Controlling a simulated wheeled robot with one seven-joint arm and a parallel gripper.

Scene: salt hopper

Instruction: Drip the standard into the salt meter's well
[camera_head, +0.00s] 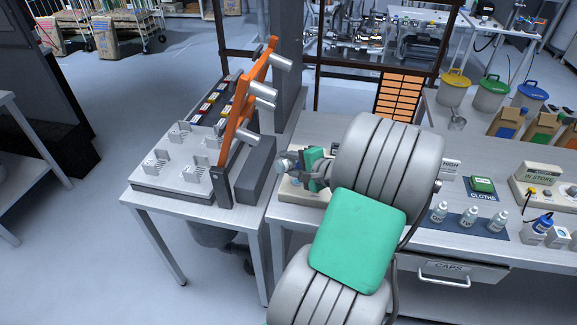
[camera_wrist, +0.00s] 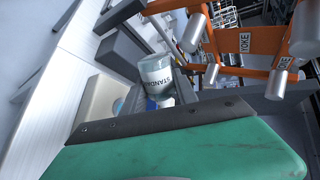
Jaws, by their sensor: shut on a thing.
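A small pale bottle labelled STANDARD (camera_wrist: 157,75) shows in the wrist view, with a narrower end toward my gripper's edge. My gripper (camera_head: 303,164) is shut on this bottle, above the left end of the bench. In the wrist view, a beige box (camera_wrist: 100,98), likely the salt meter, lies just left of the bottle. In the head view, a beige box (camera_head: 300,192) shows below my gripper, largely hidden by my arm. Its well is not visible, and I cannot tell whether the bottle's tip is over it.
An orange yoke frame (camera_head: 240,100) with grey cylinders stands close left, on a side table (camera_head: 215,205). Several small bottles stand on a blue mat (camera_head: 475,225) at right, near a green cloth (camera_head: 482,184) and another beige instrument (camera_head: 540,180). Lidded bins (camera_head: 490,92) stand behind.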

